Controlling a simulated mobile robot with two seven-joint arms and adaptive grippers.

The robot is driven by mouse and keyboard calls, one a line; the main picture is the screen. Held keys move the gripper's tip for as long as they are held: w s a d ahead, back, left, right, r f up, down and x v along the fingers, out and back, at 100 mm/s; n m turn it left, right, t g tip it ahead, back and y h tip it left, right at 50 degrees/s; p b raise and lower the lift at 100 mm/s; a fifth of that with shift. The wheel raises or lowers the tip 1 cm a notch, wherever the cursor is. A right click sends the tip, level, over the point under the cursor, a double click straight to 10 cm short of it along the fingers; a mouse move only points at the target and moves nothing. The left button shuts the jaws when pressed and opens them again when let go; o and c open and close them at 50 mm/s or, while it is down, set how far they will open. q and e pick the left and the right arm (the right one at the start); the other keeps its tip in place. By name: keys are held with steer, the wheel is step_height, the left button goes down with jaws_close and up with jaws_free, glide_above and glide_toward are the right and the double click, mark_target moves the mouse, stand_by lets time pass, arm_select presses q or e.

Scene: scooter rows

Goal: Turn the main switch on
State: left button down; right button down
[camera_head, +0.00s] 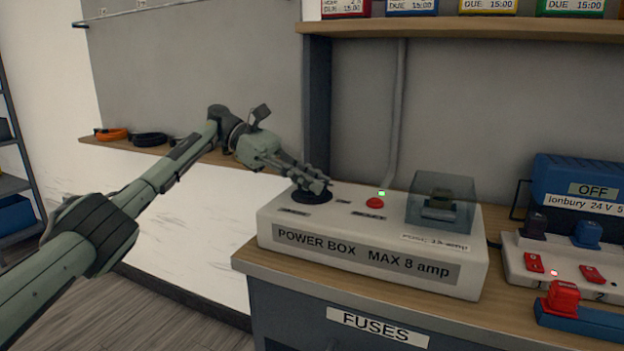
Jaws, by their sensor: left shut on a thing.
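The white power box (370,235), labelled "POWER BOX MAX 8 amp", stands on the wooden top of a cabinet. The main switch (310,198), a round black part, sits on the box's top at the left. My left gripper (319,184) reaches in from the left and is shut on the switch; its fingers hide the handle and its setting. A small green light (381,193) is lit on the box, beside a red button (375,203). My right gripper is not in view.
A clear smoky cover (441,200) stands over a fuse holder on the box's right. Further right are a blue unit (578,188) marked "OFF" and a white strip (520,262) with red switches. A shelf (480,28) runs above.

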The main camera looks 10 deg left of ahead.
arm_select(q)
steer(key=c, duration=1.5)
jaws_free()
steer(key=shift+f, duration=0.1)
step_height(320, 180, up, 10)
steer(key=shift+r, duration=0.1)
